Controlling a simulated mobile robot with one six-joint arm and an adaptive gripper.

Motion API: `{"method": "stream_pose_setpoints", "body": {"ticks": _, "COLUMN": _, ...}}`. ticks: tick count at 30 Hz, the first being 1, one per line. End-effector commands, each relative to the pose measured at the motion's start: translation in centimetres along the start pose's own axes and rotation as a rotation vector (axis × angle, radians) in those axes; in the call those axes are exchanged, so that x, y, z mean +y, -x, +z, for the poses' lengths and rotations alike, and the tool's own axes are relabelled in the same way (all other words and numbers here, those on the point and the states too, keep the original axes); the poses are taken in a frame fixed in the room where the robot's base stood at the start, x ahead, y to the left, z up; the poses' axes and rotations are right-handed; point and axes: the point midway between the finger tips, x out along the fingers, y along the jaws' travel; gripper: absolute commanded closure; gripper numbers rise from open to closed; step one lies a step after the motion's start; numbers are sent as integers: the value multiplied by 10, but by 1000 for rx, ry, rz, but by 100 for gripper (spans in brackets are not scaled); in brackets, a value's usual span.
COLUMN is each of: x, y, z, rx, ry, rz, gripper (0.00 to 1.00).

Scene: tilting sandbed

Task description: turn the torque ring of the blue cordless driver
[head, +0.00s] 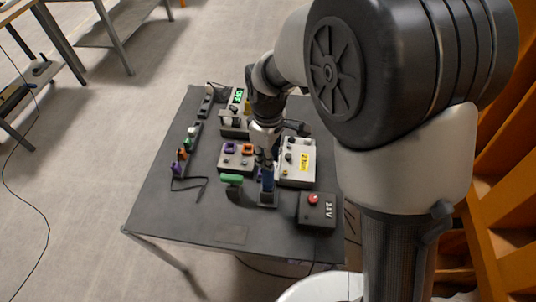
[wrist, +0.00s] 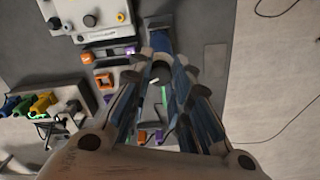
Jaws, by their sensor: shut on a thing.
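The blue cordless driver (head: 267,181) stands upright on the grey table, near the middle of its front half. My gripper (head: 264,158) points down at its top from above. In the wrist view, my gripper (wrist: 161,66) has its fingertips closed on either side of a dark round part, the torque ring (wrist: 162,72), at the driver's end. The driver's blue body (wrist: 173,105) shows between and behind the fingers. The fingers hide part of the ring, and its marks are too small to read.
A green-handled tool (head: 232,180) stands close to the left. A socket box (head: 237,158) and a power strip (head: 188,150) lie left. The table's front left is clear.

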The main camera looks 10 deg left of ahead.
Motion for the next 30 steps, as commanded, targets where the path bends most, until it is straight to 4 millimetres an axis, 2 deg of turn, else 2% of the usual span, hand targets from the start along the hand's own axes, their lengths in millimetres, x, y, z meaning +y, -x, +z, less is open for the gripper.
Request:
{"method": "stream_pose_setpoints", "body": {"ticks": 8, "x": 0, "y": 2, "z": 0, "rx": 0, "ry": 158, "rz": 0, "gripper": 100}}
{"method": "stream_pose_setpoints", "body": {"ticks": 21, "x": 0, "y": 2, "z": 0, "rx": 0, "ry": 522, "rz": 0, "gripper": 100}}
{"method": "stream_pose_setpoints", "body": {"ticks": 30, "x": 0, "y": 1, "z": 0, "rx": 0, "ry": 688, "rz": 0, "gripper": 100}}
